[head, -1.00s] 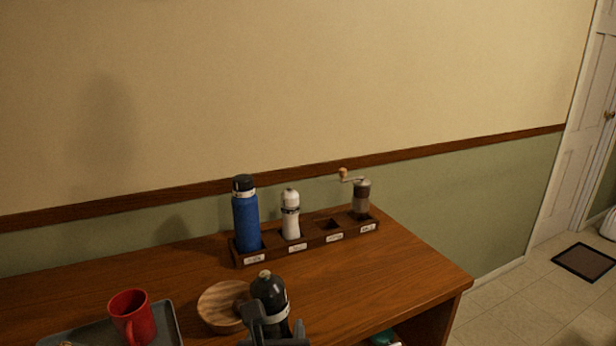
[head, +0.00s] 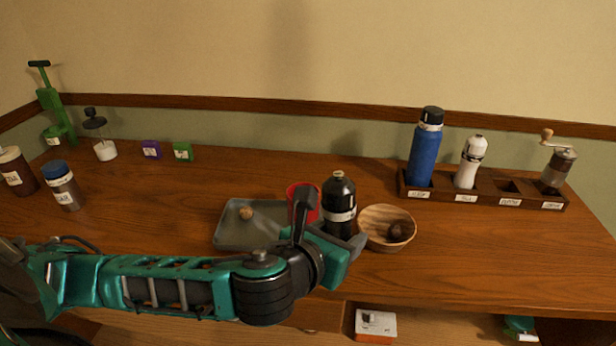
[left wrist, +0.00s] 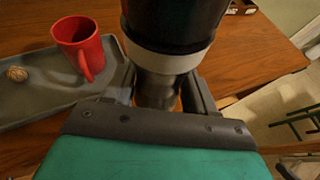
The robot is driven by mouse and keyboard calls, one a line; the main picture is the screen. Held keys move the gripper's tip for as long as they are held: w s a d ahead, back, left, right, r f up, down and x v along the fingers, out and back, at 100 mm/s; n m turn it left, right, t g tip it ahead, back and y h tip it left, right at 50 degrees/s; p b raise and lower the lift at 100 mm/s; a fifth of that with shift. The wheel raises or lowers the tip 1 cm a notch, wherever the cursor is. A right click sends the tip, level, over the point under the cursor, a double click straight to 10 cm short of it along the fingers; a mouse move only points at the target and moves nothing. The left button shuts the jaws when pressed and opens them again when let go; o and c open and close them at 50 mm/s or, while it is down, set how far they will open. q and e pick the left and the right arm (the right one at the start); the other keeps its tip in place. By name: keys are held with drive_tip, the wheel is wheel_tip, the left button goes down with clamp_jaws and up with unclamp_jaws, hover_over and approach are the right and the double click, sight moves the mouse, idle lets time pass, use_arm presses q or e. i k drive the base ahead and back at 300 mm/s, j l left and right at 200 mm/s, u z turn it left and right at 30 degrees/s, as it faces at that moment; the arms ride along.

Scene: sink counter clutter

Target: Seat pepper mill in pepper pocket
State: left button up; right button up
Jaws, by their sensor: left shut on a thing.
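The pepper mill (head: 339,195) is black with a pale band and a small knob on top. My left gripper (head: 326,238) is shut on it low down and holds it about upright, between the tray and the wooden bowl. The left wrist view shows the mill (left wrist: 172,62) between the two fingers. Whether its base clears the counter is hidden. The dark wooden rack (head: 482,198) stands at the back right. Its one empty pocket (head: 509,187) lies between the white mill (head: 470,162) and the hand-crank grinder (head: 557,170). My right gripper is out of view.
A blue bottle (head: 425,150) fills the rack's left pocket. A wooden bowl (head: 375,212) with a dark round thing stands right of the held mill. A red mug (head: 303,198) and a grey tray (head: 232,236) are left of it. Counter before the rack is clear.

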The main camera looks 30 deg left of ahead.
sight(502, 194)
drive_tip(key=i+j+u, duration=0.15)
drive_tip(key=u, duration=0.2)
drive_tip(key=i+j+u, duration=0.2)
drive_tip(key=u, duration=0.15)
drive_tip(key=i+j, duration=0.05)
